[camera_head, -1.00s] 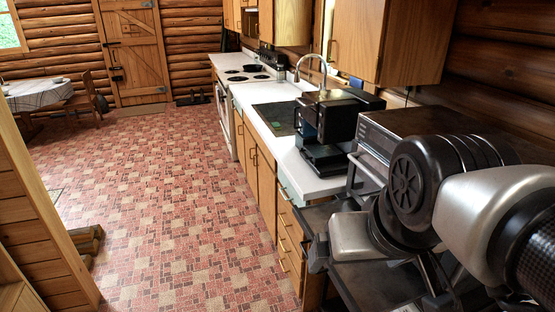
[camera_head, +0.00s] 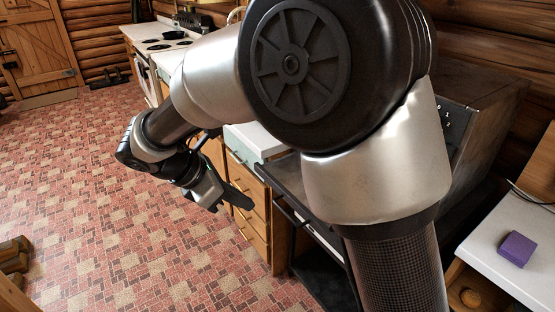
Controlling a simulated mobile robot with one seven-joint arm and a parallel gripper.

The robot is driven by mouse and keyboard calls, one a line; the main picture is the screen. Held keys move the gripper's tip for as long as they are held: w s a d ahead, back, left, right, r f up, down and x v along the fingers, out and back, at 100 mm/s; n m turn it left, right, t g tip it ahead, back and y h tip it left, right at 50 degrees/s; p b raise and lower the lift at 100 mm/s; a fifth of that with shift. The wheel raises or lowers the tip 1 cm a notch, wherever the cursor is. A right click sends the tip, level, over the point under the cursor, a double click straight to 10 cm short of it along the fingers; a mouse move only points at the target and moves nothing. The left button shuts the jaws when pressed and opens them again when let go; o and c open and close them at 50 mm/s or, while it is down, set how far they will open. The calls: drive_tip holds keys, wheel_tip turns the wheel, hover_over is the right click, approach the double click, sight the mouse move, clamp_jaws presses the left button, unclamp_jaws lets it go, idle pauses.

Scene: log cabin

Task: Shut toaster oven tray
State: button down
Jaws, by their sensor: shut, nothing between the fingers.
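The toaster oven (camera_head: 490,85), a dark metal box with a control panel (camera_head: 453,125), stands at the right, mostly behind my arm. A dark, flat, tray-like piece (camera_head: 285,180) juts out from its front side toward the left; my arm hides where it meets the oven, so I cannot tell how far out the tray is. My gripper (camera_head: 236,202) is left of this piece, in front of the drawers. Its fingers are shut and empty, pointing right and down. It looks apart from the dark piece.
Wooden drawers (camera_head: 252,205) under a white counter (camera_head: 255,138) lie behind my gripper. A metal rail (camera_head: 310,222) runs below the dark piece. A purple block (camera_head: 517,248) sits on a white top at right. The tiled floor (camera_head: 90,190) at left is clear.

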drive_tip(key=w+d+f, duration=0.3)
drive_tip(key=f, duration=0.2)
drive_tip(key=w+d+f+n+b, duration=0.1)
drive_tip(key=w+d+f, duration=0.2)
drive_tip(key=d+f, duration=0.1)
drive_tip(key=shift+d+f, duration=0.15)
drive_tip(key=shift+f, duration=0.4)
drive_tip(key=shift+w, duration=0.15)
drive_tip(key=w+d+p, duration=0.1)
drive_tip(key=w+d, duration=0.3)
drive_tip(key=d, duration=0.2)
drive_tip(key=w+d+p, duration=0.1)
drive_tip(key=w+d, duration=0.3)
drive_tip(key=d, duration=0.3)
drive_tip(key=w+d+p, duration=0.1)
drive_tip(key=w+d, duration=0.4)
drive_tip(key=d, duration=0.2)
drive_tip(key=shift+w+d+p, duration=0.1)
drive_tip(key=shift+d+p, duration=0.05)
drive_tip(key=shift+p, duration=0.25)
